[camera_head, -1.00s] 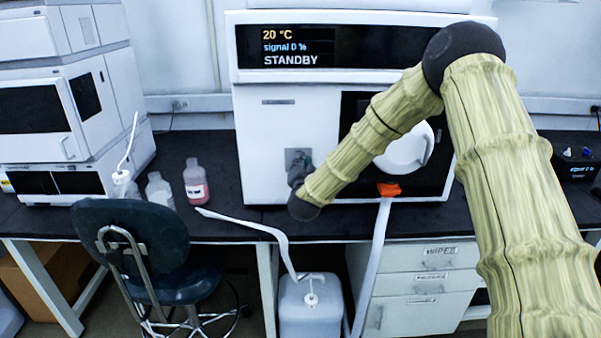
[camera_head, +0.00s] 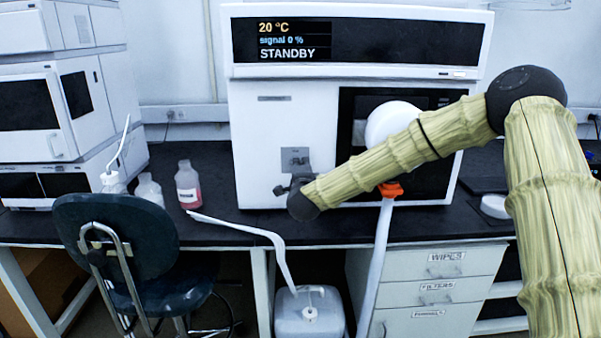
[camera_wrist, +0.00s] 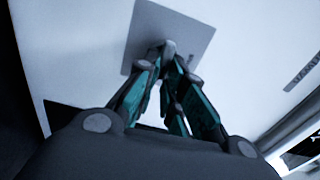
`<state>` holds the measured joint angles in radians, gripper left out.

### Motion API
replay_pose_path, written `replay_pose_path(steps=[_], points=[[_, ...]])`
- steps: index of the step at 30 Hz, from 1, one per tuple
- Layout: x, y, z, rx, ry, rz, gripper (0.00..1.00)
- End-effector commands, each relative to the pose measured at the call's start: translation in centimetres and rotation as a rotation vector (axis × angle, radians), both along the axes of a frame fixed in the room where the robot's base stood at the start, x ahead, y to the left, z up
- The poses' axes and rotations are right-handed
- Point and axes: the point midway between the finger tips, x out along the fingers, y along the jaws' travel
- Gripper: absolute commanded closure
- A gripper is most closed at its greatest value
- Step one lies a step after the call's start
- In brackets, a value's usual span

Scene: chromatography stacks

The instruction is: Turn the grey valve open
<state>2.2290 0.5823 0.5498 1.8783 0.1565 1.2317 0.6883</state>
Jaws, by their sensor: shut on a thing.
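The grey valve (camera_wrist: 168,47) shows in the wrist view as a small grey knob in front of a lighter grey square plate (camera_wrist: 188,28). The plate also shows in the head view (camera_head: 295,158), on the white front of the instrument reading STANDBY. My gripper (camera_wrist: 167,62) has its fingertips together around the valve and is shut on it. In the head view my gripper (camera_head: 283,188) is at the lower edge of the plate.
An orange fitting (camera_head: 391,189) with a white tube is close under my forearm. A pink-liquid bottle (camera_head: 188,188) stands left on the dark bench (camera_head: 240,228). A chair (camera_head: 125,235) and a white jug (camera_head: 308,312) are below. Bench space between bottle and instrument is clear.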

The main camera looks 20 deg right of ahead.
Motion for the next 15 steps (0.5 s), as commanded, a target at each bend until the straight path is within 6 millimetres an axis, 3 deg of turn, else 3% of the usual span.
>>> replay_pose_path(steps=[15], points=[[0.03,-0.2,-0.09,0.059,-0.017,-0.004,1.0]])
